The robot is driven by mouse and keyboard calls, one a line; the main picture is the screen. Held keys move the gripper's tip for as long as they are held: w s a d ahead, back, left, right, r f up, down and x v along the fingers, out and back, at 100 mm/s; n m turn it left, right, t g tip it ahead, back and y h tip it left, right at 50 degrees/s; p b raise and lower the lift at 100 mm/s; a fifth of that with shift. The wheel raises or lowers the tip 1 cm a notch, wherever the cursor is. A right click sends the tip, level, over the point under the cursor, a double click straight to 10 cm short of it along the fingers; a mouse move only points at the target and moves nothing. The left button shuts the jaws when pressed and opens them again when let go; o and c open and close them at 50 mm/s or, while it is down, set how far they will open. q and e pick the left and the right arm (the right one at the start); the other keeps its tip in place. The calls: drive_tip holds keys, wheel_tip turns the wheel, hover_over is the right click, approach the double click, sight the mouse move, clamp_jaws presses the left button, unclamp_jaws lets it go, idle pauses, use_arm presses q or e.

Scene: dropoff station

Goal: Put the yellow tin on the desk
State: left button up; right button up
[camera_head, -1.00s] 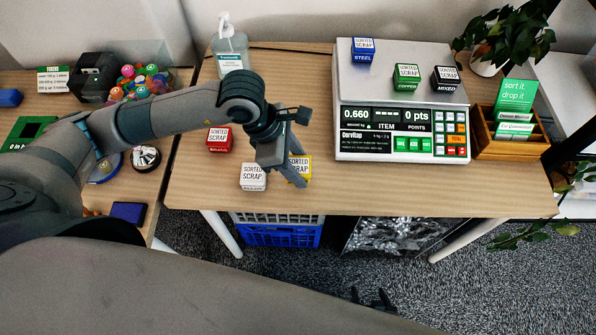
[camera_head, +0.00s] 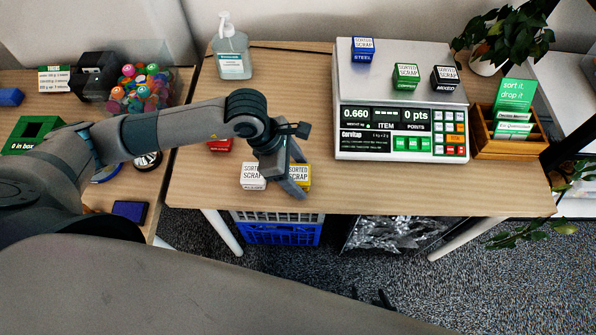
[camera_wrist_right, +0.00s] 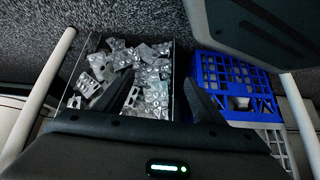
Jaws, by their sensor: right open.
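The yellow tin (camera_head: 304,182), labelled "Sorted Scrap", is at the front part of the desk (camera_head: 400,190) in the head view. My left gripper (camera_head: 298,176) has its fingers on either side of it and is shut on it; the fingers partly hide it. The tin is at or just above the desk top; I cannot tell if it touches. A white tin (camera_head: 254,176) stands close to its left. My right gripper (camera_wrist_right: 163,85) is open and empty in the right wrist view, below the desk's front; its fingertips also show in the head view (camera_head: 372,297).
A red tin (camera_head: 219,146) is partly hidden behind my left arm. A scale (camera_head: 400,125) bears blue, green and black tins. A sanitizer bottle (camera_head: 231,55) stands at the back left. A blue crate (camera_wrist_right: 232,85) and a bin of metal scrap (camera_wrist_right: 172,60) are under the desk.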

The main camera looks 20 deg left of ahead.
sight(298, 173)
use_arm(q)
drive_tip(key=shift+r, duration=0.15)
use_arm(e)
drive_tip(key=shift+s, duration=0.35)
use_arm(q)
drive_tip(key=shift+r, duration=0.1)
drive_tip(key=b+v, duration=0.1)
drive_tip(key=v, duration=0.3)
drive_tip(key=shift+a+r, duration=0.25)
drive_tip(key=shift+r, duration=0.1)
drive_tip(key=b+v, duration=0.1)
drive_tip(key=v, duration=0.6)
use_arm(e)
drive_tip(key=shift+w+d+f+g, duration=0.3)
drive_tip(key=shift+d+f+g, duration=0.1)
drive_tip(key=shift+f, duration=0.2)
